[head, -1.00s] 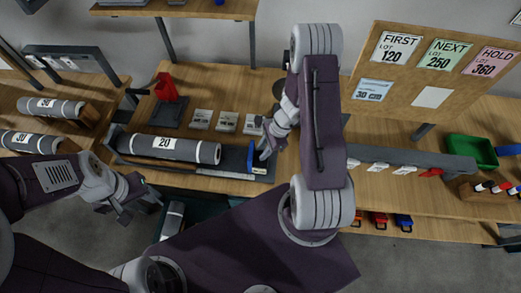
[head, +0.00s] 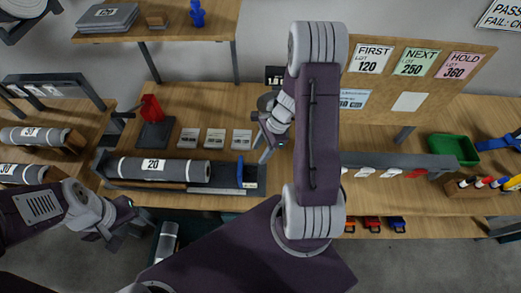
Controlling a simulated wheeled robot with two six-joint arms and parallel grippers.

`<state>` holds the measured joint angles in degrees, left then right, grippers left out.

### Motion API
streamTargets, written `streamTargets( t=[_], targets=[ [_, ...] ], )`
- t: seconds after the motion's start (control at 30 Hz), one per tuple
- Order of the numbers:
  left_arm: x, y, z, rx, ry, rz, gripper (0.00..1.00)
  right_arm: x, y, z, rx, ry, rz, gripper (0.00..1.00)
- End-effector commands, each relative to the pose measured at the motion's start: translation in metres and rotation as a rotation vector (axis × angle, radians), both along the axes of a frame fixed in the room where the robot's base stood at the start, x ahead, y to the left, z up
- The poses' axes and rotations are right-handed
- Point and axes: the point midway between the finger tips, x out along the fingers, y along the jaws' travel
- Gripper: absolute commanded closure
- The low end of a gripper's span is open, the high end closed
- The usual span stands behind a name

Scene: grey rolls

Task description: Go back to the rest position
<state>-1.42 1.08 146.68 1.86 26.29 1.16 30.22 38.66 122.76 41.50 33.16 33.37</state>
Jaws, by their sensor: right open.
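My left gripper (head: 117,218) is at the lower left, in front of the bench edge and over the floor. I see nothing held in it, but its finger gap is unclear. My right gripper (head: 266,142) is open and empty, above the bench, just right of the blue stop (head: 240,172). A grey roll labelled 20 (head: 165,169) lies in the dark tray (head: 222,178), left of that stop and apart from both grippers. My large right arm link hides part of the bench middle.
Two more grey rolls (head: 33,137) rest on the left rack. A red stand (head: 151,107) and several grey cards (head: 214,139) sit behind the tray. A green bin (head: 454,148) and a marker holder (head: 470,188) stand at right. A shelf (head: 190,45) overhangs the back left.

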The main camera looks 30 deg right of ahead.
Motion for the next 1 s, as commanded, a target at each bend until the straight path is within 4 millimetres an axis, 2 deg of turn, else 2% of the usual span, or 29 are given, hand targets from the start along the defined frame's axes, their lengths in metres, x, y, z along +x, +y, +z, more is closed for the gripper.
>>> streamTargets(
  t=[0.47,0.57,0.63,0.73,0.83,0.93,1.0],
  targets=[
    [0.0,0.0,0.0,0.0,0.0,0.0,0.64,0.0,0.0,0.0,0.0,0.0,0.0,0.52],
    [0.0,0.0,-0.008,0.0,0.0,0.0,0.64,0.007,0.011,-0.002,-0.01,-0.018,0.046,0.52],
    [0.0,0.0,-0.021,0.0,0.0,0.0,0.64,0.023,0.033,0.009,-0.041,-0.082,0.138,0.52],
    [0.0,0.0,-0.04,0.0,0.0,0.0,0.64,0.017,0.075,0.029,-0.114,-0.169,0.394,0.52],
    [0.0,0.0,-0.054,0.0,0.0,0.0,0.64,-0.012,0.1,0.041,-0.225,-0.265,0.778,0.52],
    [0.0,0.0,-0.061,0.0,0.0,0.0,0.64,-0.043,0.103,0.045,-0.34,-0.343,1.19,0.52],
    [0.0,0.0,-0.059,0.0,0.0,0.0,0.64,-0.059,0.092,0.046,-0.399,-0.36,1.43,0.52]
  ],
)
